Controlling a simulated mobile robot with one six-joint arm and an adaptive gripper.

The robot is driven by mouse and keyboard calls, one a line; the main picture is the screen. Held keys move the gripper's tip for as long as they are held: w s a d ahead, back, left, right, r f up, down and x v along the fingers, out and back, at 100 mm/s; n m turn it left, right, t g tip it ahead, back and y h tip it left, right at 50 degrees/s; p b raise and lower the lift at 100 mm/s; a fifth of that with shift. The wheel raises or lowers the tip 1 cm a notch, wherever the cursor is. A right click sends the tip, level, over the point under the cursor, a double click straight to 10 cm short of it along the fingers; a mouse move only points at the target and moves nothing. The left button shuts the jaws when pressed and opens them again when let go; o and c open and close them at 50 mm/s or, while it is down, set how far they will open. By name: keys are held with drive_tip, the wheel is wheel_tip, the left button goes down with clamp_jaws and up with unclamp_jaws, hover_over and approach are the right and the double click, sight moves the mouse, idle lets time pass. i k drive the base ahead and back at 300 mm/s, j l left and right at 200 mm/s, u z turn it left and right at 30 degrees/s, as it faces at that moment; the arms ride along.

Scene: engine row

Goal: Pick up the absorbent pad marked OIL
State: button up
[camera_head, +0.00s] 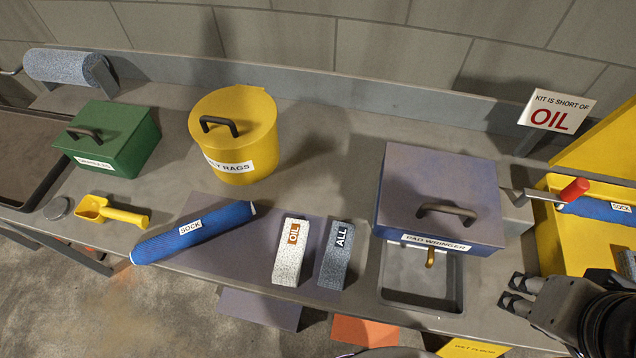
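The absorbent pad marked OIL (289,262) is a white speckled block with an orange-brown label, lying on a dark mat near the front edge of the bench. A grey pad marked ALL (333,265) lies just to its right, with a narrow gap between them. My gripper (512,292) is at the lower right, beyond the right side of the metal tray and well right of the OIL pad. Its two dark fingers are apart with nothing visible between them.
A blue SOCK roll (195,232) lies left of the pads. The PAD WRINGER box (440,190) and its tray (420,297) stand between the pads and my gripper. A yellow rags bin (235,145) stands behind. A yellow kit box (553,240) and sign (556,112) are right.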

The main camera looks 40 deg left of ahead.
sight(288, 268)
drive_tip(key=k+l+u, duration=0.35)
drive_tip(key=k, duration=0.25)
drive_tip(key=u, duration=1.4)
